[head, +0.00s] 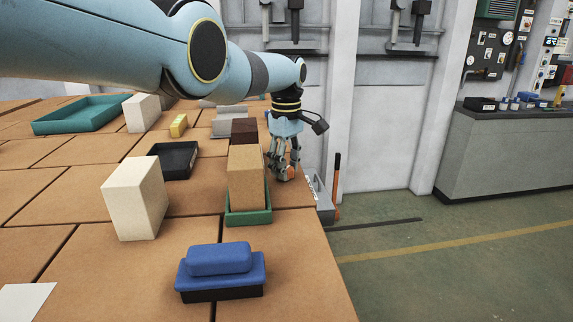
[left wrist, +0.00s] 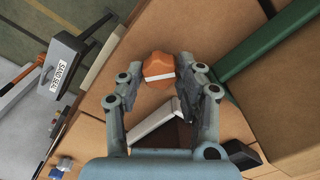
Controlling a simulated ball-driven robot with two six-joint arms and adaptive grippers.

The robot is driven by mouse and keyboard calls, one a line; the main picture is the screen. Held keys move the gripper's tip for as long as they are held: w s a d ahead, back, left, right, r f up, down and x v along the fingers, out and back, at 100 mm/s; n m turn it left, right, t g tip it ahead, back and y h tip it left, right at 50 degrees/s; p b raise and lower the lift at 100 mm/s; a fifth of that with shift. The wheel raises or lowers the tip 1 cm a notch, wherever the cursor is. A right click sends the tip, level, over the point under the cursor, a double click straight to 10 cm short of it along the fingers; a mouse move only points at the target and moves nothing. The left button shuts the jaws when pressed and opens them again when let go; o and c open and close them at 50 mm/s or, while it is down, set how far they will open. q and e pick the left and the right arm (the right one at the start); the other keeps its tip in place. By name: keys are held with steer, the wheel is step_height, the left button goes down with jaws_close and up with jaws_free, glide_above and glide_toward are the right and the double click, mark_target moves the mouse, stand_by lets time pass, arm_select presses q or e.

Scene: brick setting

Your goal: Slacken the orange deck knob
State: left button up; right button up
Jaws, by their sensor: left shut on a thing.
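The orange deck knob (left wrist: 157,66) shows in the left wrist view as a faceted orange piece with a white stripe, at the far right edge of the brown deck (head: 60,205). My left gripper (head: 284,172) points down over it beside the tan brick, and its two fingers (left wrist: 161,72) are shut on the knob from both sides. In the head view the fingers mostly hide the knob. My right gripper is in neither view.
A tan brick (head: 247,180) in a green tray (head: 248,218) stands close left of the gripper. A blue-topped block (head: 220,260) and cream brick (head: 136,198) stand nearer.

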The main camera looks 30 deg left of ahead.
arm_select(q)
steer(key=n, duration=0.6)
steer(key=shift+r, duration=0.1)
steer(key=shift+n, duration=0.3)
stand_by(0.3)
steer(key=o, duration=1.1)
steer(key=shift+o, duration=0.2)
step_height(320, 180, up, 12)
